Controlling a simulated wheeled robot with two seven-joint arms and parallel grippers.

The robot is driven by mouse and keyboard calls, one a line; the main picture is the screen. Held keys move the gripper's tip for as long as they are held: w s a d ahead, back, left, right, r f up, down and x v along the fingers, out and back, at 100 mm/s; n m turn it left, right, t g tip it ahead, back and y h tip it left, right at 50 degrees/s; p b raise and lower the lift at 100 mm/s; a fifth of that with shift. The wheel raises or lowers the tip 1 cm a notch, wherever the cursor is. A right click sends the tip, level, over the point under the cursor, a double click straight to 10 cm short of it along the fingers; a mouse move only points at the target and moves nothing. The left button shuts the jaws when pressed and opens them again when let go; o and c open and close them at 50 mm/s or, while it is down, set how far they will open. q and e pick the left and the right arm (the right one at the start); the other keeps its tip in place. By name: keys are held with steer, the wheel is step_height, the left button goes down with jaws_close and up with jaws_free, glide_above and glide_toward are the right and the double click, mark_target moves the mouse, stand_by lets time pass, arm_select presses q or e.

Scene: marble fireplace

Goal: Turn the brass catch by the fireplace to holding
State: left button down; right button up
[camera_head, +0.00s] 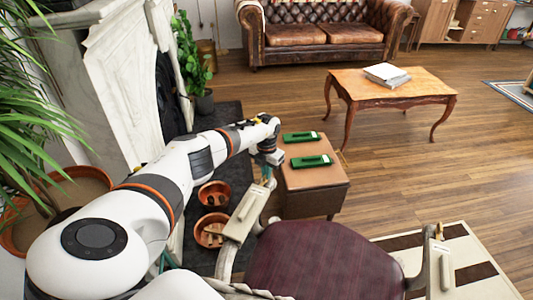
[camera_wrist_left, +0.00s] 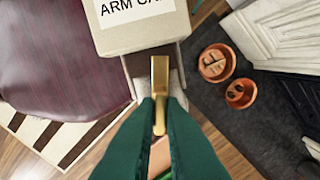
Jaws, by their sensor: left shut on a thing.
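The brass catch (camera_wrist_left: 159,78) shows in the left wrist view as a narrow gold lever. It lies lengthwise in the picture, at the end of a cream block (camera_wrist_left: 130,42) with a label partly reading "ARM CA". In the head view this block (camera_head: 243,213) sits over the left arm of a dark red armchair (camera_head: 325,262). My left gripper (camera_head: 267,173) is at the block's far end. Its green fingers (camera_wrist_left: 160,122) are shut on the catch's lever. The catch is too small to make out in the head view. My right gripper is not in view.
A small brown table (camera_head: 313,178) with two green trays stands just beyond the armchair. Terracotta bowls (camera_head: 212,230) sit on the dark hearth mat left of the block. The marble fireplace (camera_head: 125,80) is close to my left arm. Open wooden floor lies to the right.

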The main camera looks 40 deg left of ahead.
arm_select(q)
steer(key=shift+n, duration=1.2)
steer(key=c, duration=1.5)
jaws_free()
step_height(320, 180, up, 12)
steer(key=shift+p, duration=0.85)
